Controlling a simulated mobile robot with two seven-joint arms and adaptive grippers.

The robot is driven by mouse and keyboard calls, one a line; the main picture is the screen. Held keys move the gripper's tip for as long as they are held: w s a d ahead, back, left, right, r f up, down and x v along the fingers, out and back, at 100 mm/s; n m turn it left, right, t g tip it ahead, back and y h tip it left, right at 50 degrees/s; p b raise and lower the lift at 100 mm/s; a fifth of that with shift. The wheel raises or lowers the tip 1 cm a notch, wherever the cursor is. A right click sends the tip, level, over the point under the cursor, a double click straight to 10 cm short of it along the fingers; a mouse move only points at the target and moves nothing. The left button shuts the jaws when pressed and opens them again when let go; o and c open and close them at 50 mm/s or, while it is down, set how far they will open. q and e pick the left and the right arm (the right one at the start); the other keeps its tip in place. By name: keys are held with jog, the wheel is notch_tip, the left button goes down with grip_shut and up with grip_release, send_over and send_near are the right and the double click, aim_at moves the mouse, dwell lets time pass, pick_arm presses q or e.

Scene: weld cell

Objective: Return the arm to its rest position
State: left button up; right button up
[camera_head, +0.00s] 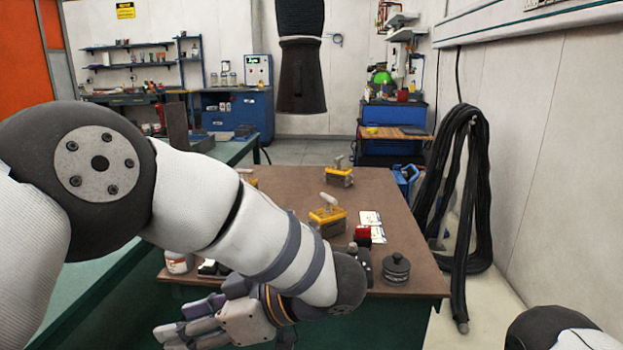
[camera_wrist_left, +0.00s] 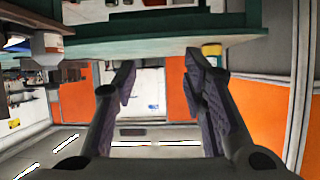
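My left arm (camera_head: 250,235) comes in from the left across the head view and bends down in front of the brown table. My left gripper (camera_head: 182,325) is low at the table's near side, its fingers pointing left. In the left wrist view, its two dark fingers (camera_wrist_left: 160,65) stand apart with nothing between them. A dark rounded part of my own body (camera_head: 555,330) shows at the bottom right of the head view. My right gripper is not in view.
The brown table (camera_head: 290,190) holds two yellow-based tools (camera_head: 327,220), white cards (camera_head: 370,218), a dark lidded pot (camera_head: 396,269) and a white jar (camera_head: 178,262) near the gripper. A green bench (camera_head: 90,285) lies left. Black hoses (camera_head: 465,200) hang at right.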

pick_arm(q)
jog(key=s+a+f+m+t+h+p, duration=0.1)
jog(key=a+f+m+t+h, duration=0.1)
jog(key=f+m, duration=0.35)
jog(key=s+a+f+m+t+h, duration=0.1)
jog(key=a+f+m+t+h, duration=0.15)
jog(key=f, duration=0.55)
jog(key=a+f+m+t+h+p, duration=0.1)
jog(key=a+f+m+t+h, duration=0.15)
jog(key=f, duration=0.45)
jog(key=s+d+f+m+g+h, duration=0.1)
jog(key=s+f+m+g+h, duration=0.15)
jog(key=s, duration=0.55)
jog(key=s+f+m+g+h, duration=0.1)
jog(key=s+f+g, duration=0.25)
jog(key=s, duration=0.45)
jog(key=s+m+g+h, duration=0.1)
jog(key=s+g, duration=0.4)
jog(key=s, duration=1.4)
jog(key=shift+d+r+m+h, duration=0.3)
jog(key=shift+h, duration=0.45)
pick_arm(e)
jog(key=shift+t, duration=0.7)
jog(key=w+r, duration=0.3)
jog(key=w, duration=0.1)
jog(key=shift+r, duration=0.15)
